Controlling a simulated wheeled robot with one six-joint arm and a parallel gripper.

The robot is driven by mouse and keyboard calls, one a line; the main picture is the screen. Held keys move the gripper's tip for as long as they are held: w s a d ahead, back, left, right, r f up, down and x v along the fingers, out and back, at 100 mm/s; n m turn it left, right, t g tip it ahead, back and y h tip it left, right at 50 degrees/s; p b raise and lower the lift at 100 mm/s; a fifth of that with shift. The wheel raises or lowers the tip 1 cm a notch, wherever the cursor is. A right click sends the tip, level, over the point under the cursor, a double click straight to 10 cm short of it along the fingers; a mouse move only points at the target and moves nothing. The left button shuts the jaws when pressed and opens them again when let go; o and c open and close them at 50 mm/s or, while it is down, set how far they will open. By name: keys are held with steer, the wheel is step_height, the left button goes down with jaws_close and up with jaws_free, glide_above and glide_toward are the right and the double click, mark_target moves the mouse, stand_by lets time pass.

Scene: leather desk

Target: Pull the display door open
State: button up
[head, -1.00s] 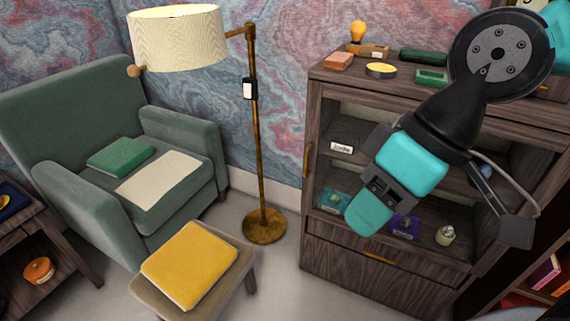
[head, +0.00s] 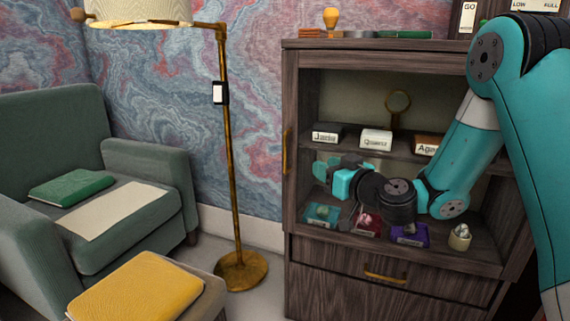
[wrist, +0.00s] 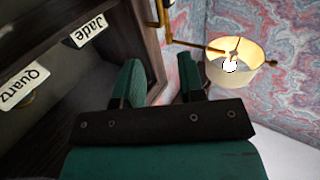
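The display cabinet (head: 292,200) is dark wood with a wide front over its shelves. An upright brass handle (head: 285,151) is on its left front edge; the door looks closed, though its glass is hard to make out. My gripper (head: 323,174) is in front of the lower shelf opening, to the right of and slightly below the handle. In the wrist view, the two green fingers of my gripper (wrist: 160,82) are apart with nothing between them. A brass piece that looks like the handle (wrist: 161,12) shows beyond the fingertips at the top, next to the cabinet's edge (wrist: 140,40).
Labelled blocks, including Quartz (head: 376,139), and small specimens stand on the shelves. A drawer handle (head: 385,277) is below. A floor lamp (head: 229,150) stands left of the cabinet, with a green armchair (head: 150,165) and yellow cushion (head: 138,288) further left. Some floor is clear beside the cabinet.

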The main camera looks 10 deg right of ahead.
mark_target(286, 147)
steer(key=p+x, duration=0.6)
steer(key=x, duration=1.1)
steer(key=shift+w+d, duration=0.15)
jaws_close()
